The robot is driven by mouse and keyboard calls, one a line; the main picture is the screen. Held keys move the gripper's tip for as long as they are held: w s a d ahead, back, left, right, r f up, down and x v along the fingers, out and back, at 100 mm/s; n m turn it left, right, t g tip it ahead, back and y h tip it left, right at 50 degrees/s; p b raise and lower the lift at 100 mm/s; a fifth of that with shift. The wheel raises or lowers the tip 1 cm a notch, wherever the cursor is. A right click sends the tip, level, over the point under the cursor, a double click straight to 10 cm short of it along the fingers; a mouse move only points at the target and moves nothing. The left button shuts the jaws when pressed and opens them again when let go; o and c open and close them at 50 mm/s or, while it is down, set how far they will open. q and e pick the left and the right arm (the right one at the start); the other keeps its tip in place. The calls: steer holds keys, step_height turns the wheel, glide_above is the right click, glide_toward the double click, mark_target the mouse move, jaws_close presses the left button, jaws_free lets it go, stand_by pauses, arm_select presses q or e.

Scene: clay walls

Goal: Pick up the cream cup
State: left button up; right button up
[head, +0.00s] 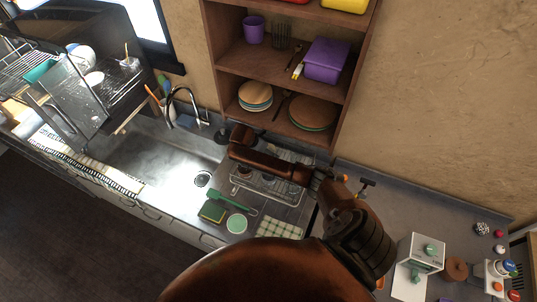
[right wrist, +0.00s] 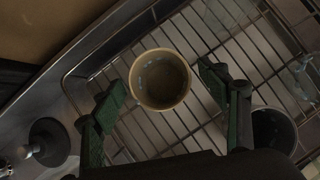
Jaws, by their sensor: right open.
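The cream cup (right wrist: 160,85) stands on a wire rack (right wrist: 205,50) in the right wrist view, and I look down into its round mouth. My right gripper (right wrist: 166,95) is open, with one green-padded finger on each side of the cup. Gaps show between both fingers and the cup wall. How high the fingertips are against the rim I cannot tell. In the head view my right arm reaches over the rack (head: 285,193) by the sink and covers part of it, and I cannot make out the cup there. My left gripper is not in view.
A dark cup (right wrist: 273,130) stands on the rack near the right finger. A dark round-based object (right wrist: 46,142) lies left of the rack. The sink (head: 165,160) is left of the rack, and a wooden shelf (head: 212,65) with dishes rises behind.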

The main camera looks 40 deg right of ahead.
steer(key=shift+d+f, duration=0.4)
steer(key=shift+f, duration=0.1)
steer(key=shift+c, duration=0.3)
steer(key=c, duration=1.3)
